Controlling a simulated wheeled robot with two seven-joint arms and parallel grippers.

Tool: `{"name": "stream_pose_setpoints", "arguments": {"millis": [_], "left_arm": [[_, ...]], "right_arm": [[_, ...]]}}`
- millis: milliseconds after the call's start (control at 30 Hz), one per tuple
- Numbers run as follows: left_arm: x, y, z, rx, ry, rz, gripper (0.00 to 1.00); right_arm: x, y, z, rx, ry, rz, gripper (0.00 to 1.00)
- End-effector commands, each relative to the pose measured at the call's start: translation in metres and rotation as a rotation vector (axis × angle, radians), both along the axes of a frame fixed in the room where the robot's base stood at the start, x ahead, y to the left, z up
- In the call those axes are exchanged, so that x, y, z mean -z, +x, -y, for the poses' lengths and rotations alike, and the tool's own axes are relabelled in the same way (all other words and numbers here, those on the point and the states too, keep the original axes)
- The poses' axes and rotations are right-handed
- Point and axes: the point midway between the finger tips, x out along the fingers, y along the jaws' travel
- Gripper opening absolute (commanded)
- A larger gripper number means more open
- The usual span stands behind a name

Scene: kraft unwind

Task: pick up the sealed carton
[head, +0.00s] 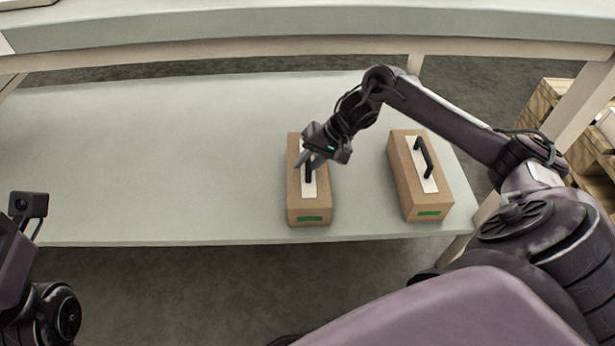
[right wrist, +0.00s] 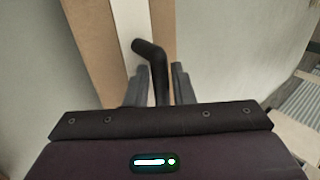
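Two brown cartons stand on the pale green shelf, each with a white top strip, a black handle and a green label at its near end. My right gripper (head: 309,160) is over the left carton (head: 309,205). Its two fingers are apart, one on each side of that carton's black handle (right wrist: 152,60), which runs between them in the right wrist view. No firm grip on the handle shows. The right carton (head: 405,175) stands apart, with nothing on its handle (head: 424,157). Part of my left arm shows at the left edge; its fingers are out of view.
The shelf (head: 150,160) is bare left of the cartons. A higher tabletop (head: 300,25) runs across the back, with a pale beam below it. A leg and wooden crates (head: 555,100) stand at the right. The shelf's front edge is close to both cartons.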

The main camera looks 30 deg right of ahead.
Motion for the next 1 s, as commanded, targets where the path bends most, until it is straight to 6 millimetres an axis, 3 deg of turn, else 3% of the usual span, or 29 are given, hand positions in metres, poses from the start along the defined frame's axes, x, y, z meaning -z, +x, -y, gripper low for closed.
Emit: {"name": "stream_pose_setpoints", "arguments": {"millis": [33,200,1000], "left_arm": [[-0.0005,-0.0001,-0.0001,0.000,0.000,0.000,0.36],[-0.0004,-0.0001,0.0000,0.000,0.000,0.000,0.36],[-0.0003,-0.0003,-0.0001,0.001,-0.001,0.000,0.36]], "right_arm": [[-0.0005,-0.0001,0.0002,0.000,0.000,0.000,0.22],[-0.0004,-0.0003,0.0003,0.000,0.000,0.000,0.00],[0.0001,-0.0005,0.0008,0.001,-0.001,-0.002,0.00]]}}
